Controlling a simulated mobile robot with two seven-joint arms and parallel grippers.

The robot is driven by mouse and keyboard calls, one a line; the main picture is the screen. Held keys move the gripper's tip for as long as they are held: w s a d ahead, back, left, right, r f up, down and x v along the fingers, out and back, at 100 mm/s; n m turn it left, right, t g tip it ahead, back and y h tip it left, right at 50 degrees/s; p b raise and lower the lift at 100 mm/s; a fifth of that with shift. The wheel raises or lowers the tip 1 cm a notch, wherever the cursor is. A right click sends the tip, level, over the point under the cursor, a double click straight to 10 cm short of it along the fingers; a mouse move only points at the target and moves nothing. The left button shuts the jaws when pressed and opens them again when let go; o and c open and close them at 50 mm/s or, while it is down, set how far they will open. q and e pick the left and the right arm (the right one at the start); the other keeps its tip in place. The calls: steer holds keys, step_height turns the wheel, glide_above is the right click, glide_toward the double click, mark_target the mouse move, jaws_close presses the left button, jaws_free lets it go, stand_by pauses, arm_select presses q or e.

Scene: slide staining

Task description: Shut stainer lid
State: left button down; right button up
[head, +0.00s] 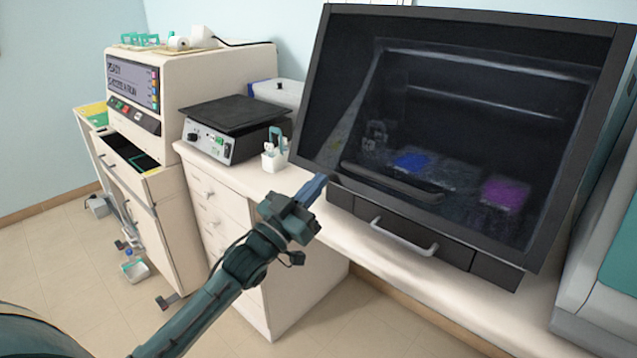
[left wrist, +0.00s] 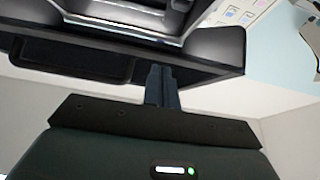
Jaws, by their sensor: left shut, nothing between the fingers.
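The stainer lid (head: 465,75) is a large dark see-through panel in a black frame, at the right of the head view. It slants across the front of the stainer, with a long dark bar (head: 390,183) low on it. I cannot tell whether its lower edge is fully seated. My left gripper (head: 322,178) is shut and empty, at the lid's lower left corner; contact is unclear. In the left wrist view its fingers (left wrist: 161,85) overlap the edge of a dark panel (left wrist: 205,68). My right gripper is not in view.
Below the lid is a dark drawer front with a pale handle (head: 403,238). Blue and purple patches show through the lid. A hot plate-like device (head: 232,120) and small white holder (head: 273,158) stand left on the counter. A beige machine (head: 190,85) stands farther left.

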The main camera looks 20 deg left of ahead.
arm_select(q)
steer(key=shift+w+d+f, duration=0.15)
steer(key=shift+w+f, duration=0.05)
steer(key=shift+w, duration=0.25)
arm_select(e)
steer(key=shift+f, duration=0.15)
